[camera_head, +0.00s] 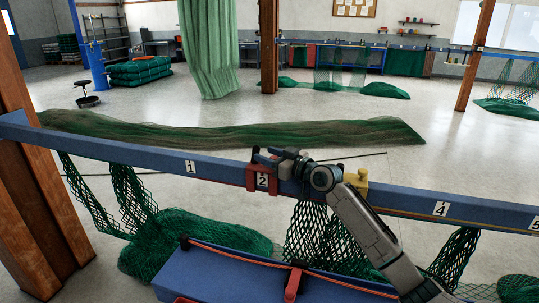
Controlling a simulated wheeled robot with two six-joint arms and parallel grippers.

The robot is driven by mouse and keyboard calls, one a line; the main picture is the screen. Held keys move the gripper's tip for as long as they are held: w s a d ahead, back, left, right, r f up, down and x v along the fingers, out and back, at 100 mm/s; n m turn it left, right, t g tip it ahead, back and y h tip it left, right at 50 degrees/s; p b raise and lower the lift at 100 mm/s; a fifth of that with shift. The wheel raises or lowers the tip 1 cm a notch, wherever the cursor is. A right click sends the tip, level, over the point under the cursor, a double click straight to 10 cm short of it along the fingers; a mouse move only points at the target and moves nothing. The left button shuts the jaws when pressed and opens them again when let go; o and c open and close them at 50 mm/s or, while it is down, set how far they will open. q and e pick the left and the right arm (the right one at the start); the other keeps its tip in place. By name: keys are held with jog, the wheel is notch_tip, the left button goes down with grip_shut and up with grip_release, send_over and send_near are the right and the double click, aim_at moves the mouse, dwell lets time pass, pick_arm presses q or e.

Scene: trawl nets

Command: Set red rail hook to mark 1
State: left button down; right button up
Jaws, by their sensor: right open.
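The red rail hook (250,178) sits over the blue rail (120,150) at the plate marked 2 (262,181). Mark 1 (190,167) is a white plate on the rail to its left, with bare rail around it. My right gripper (264,157) is open at the top of the red hook, its fingers pointing left. Whether the fingers touch the hook, I cannot tell. My left gripper is not in view.
A yellow hook (358,179) sits on the rail just right of my right wrist. Marks 4 (440,209) and 5 (534,224) are farther right. Green nets (190,235) hang below. A blue bench (225,275) with a red piece (292,283) stands in front.

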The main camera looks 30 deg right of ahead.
aim_at(200, 156)
jog(key=shift+c, duration=0.5)
jog(key=shift+a+r, duration=0.1)
grip_shut()
jog(key=w+a+b, duration=0.3)
jog(key=w+a, duration=0.2)
jog(key=w, duration=0.1)
jog(key=w+a+b, duration=0.2)
jog(key=w+a, duration=0.3)
jog(key=w, duration=0.1)
jog(key=w+a+b, duration=0.3)
jog(key=w+a, duration=0.2)
jog(key=w, duration=0.1)
jog(key=shift+w+a+b, duration=0.1)
jog(key=shift+a+b, duration=0.15)
jog(key=shift+b, duration=0.05)
jog(key=shift+w+a, duration=0.3)
jog(key=shift+w, duration=0.05)
